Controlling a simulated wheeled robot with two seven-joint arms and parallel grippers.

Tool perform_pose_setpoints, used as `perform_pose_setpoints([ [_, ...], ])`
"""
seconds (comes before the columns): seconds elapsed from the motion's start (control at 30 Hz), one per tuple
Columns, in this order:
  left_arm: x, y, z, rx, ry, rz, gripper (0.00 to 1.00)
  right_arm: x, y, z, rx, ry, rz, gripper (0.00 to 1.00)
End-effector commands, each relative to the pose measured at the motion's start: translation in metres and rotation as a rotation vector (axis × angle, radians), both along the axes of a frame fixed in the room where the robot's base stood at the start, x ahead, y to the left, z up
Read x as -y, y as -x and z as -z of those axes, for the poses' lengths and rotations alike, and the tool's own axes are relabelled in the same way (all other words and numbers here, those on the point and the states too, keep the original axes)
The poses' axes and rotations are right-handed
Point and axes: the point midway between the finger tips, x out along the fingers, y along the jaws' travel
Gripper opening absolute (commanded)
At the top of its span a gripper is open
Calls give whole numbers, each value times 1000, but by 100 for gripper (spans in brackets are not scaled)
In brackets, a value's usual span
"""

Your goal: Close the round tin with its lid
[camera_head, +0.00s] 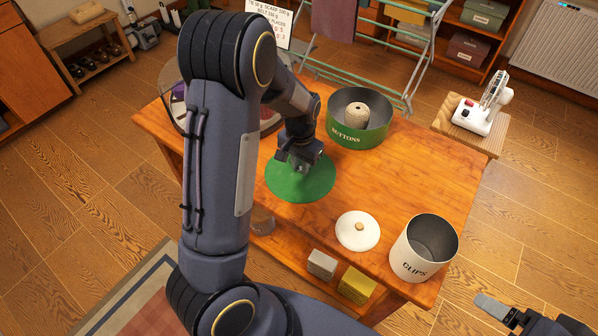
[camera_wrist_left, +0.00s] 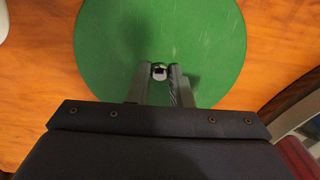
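The round green tin (camera_head: 346,136) marked BUTTONS stands upright and uncovered at the back of the wooden table, with a beige ball of string (camera_head: 357,115) inside. Its flat green lid (camera_head: 300,187) is in front of the tin, apart from it; whether it touches the table I cannot tell. My left gripper (camera_head: 303,163) is over the lid's middle. In the left wrist view the gripper (camera_wrist_left: 159,75) has its fingers close on both sides of the small knob (camera_wrist_left: 158,70) of the green lid (camera_wrist_left: 215,45). My right gripper (camera_head: 500,312) is at the lower right, away from the table, partly cut off.
A white open tin (camera_head: 408,263) marked CLIPS stands at the table's front right corner, beside a white lid (camera_head: 357,232) with a knob. A clear round container (camera_head: 172,78) is behind my left arm. A drying rack (camera_head: 385,85) stands behind the table.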

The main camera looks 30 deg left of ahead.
Motion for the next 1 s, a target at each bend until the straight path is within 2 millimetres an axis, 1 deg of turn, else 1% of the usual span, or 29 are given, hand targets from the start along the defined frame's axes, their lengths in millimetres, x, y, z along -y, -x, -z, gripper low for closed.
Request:
perform_pose_setpoints([
  [0.17,0,0,-2,1,0,0,5,0,0,-1,0,0,0,87],
  [1.0,0,0,-27,1,0,0,5,0,0,-21,0,0,0,87],
])
